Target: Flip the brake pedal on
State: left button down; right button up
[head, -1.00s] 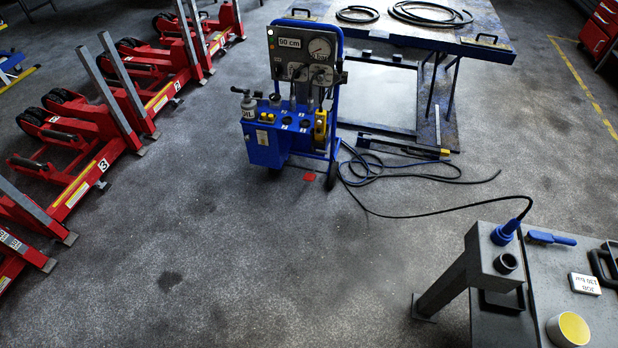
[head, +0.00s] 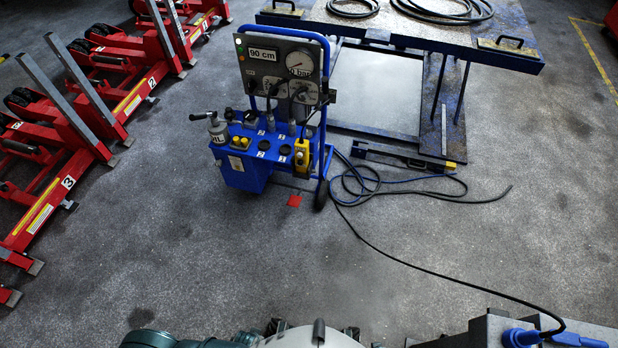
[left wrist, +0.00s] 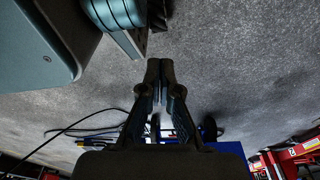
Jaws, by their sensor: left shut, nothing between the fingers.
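A blue hydraulic trolley (head: 243,170) with a gauge panel stands upright on the floor in the head view. A small flat red piece (head: 295,201), which looks like the brake pedal, sits low beside its front wheel (head: 321,194). I cannot tell whether it is up or down. In the left wrist view my left gripper (left wrist: 159,66) is shut and empty, with bare floor beyond the fingertips. Part of the blue trolley (left wrist: 228,148) shows behind the gripper, with the pedal hidden. My right gripper is not seen.
A blue lift table (head: 430,36) stands behind the trolley. Hoses (head: 372,187) lie on the floor to its right, one running to a grey bench (head: 485,332) at lower right. Red jacks (head: 100,120) line the left. The floor in front of the trolley is clear.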

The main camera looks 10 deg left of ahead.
aim_at(295, 201)
jog(key=i+z, duration=0.15)
jog(key=i, duration=0.8)
